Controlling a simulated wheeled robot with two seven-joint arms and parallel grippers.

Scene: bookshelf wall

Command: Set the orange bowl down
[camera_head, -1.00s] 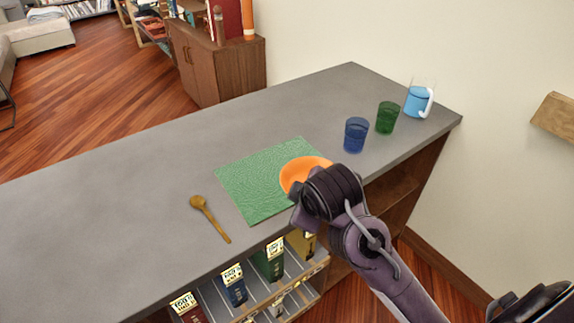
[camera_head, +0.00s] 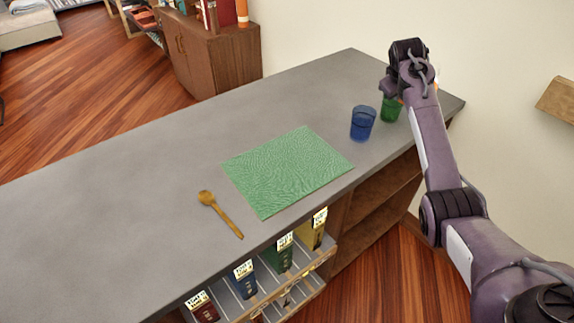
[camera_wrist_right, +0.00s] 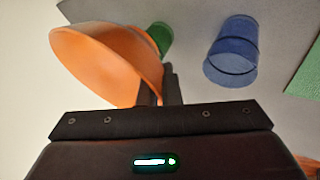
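The orange bowl (camera_wrist_right: 100,62) shows in the right wrist view, with its rim between the two closed fingers of my right gripper (camera_wrist_right: 160,92). It looks tilted in that view; whether it touches the counter I cannot tell. In the head view my right arm hides the bowl, and its gripper is at the far right end of the grey counter (camera_head: 110,190), above the green glass (camera_head: 391,109). The green glass also shows partly behind the bowl in the wrist view (camera_wrist_right: 161,37). The left gripper is in neither view.
A blue glass (camera_head: 362,123) stands left of the green one. The green mat (camera_head: 287,171) lies empty mid-counter, with a wooden spoon (camera_head: 221,214) left of it. The counter's left half is clear.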

